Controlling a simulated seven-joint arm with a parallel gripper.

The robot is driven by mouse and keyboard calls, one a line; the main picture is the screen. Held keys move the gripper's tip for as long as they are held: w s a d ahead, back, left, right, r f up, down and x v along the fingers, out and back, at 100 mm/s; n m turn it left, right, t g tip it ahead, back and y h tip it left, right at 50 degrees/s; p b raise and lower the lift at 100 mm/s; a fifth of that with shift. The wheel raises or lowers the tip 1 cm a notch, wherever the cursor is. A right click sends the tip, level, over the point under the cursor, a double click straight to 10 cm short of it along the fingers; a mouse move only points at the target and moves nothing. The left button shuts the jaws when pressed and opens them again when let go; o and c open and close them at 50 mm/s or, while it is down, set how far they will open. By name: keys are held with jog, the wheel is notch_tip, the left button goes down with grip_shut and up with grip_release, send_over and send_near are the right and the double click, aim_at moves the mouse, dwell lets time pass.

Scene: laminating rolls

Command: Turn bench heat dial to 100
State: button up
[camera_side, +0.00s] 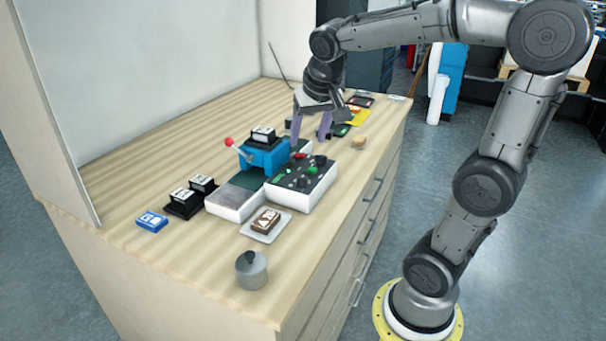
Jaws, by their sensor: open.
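A control box (318,192) with a dark sloped top and white sides stands on the bench. Its top carries black knobs, a red button (301,156) and green buttons. A black knob (320,160) sits at its far right corner, and another dark knob (302,183) sits nearer the front. Which one is the heat dial, and any scale marks, are too small to tell.
A blue press (264,158) with a red-tipped lever stands left of the box. Black stamps (184,202), a blue packet (151,221), a brown block on a white dish (248,234) and a lidded grey pot (251,270) lie nearer. Small items lie behind my gripper.

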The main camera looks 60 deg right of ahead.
aim_at(302, 178)
jog(key=x, duration=1)
jog(key=s+x, duration=0.1)
jog(key=x, duration=0.4)
jog(key=shift+d, duration=0.25)
jog(key=shift+c, duration=0.3)
grip_shut()
